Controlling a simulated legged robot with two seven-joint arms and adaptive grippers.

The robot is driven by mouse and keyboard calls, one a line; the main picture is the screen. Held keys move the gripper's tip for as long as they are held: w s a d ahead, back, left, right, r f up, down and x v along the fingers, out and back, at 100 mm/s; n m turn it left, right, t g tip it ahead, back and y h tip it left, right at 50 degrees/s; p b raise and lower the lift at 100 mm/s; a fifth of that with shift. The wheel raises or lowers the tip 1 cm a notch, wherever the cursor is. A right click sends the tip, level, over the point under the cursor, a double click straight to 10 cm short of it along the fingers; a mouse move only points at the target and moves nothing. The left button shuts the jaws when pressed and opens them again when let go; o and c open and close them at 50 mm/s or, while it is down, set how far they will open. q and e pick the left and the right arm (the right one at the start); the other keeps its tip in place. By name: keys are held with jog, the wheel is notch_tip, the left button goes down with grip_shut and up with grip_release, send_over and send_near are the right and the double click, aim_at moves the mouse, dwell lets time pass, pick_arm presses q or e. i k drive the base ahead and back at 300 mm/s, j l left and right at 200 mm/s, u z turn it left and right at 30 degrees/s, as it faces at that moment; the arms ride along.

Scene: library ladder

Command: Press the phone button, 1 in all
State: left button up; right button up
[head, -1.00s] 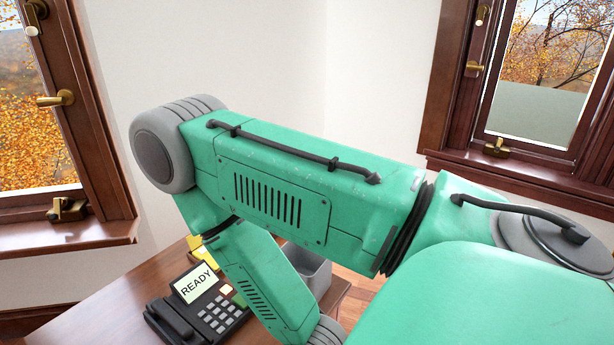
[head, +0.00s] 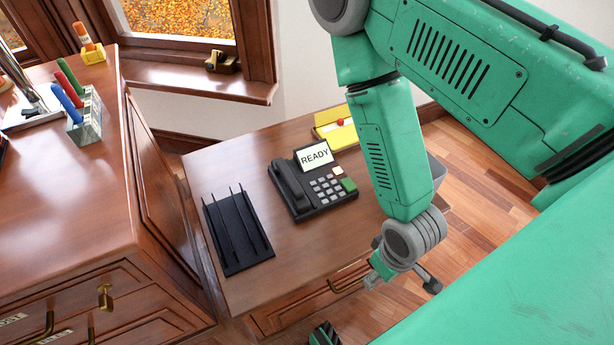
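The desk phone (head: 318,207) sits on the low wooden desk, its handset (head: 288,185) on the left side. Its tilted screen (head: 314,155) reads READY. It has a grey keypad (head: 326,190), a pale button (head: 337,170) and a larger green button (head: 348,184) at the right. My green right arm comes in from the right, and its wrist hangs to the right of the phone, apart from it. My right gripper (head: 402,278) is partly hidden below the wrist, and its opening is unclear.
A black slotted tray (head: 237,231) lies left of the phone. A yellow holder (head: 338,130) stands behind it, and a grey bin (head: 437,172) is partly behind my arm. A taller wooden cabinet (head: 60,190) with pens is at left. Bare desk lies in front of the phone.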

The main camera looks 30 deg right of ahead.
aim_at(348, 184)
jog(key=l+z, duration=0.1)
jog(key=z, duration=0.25)
jog(key=k+l+z, duration=0.1)
jog(key=z, duration=0.3)
jog(key=l+z, duration=0.1)
jog(key=z, duration=0.25)
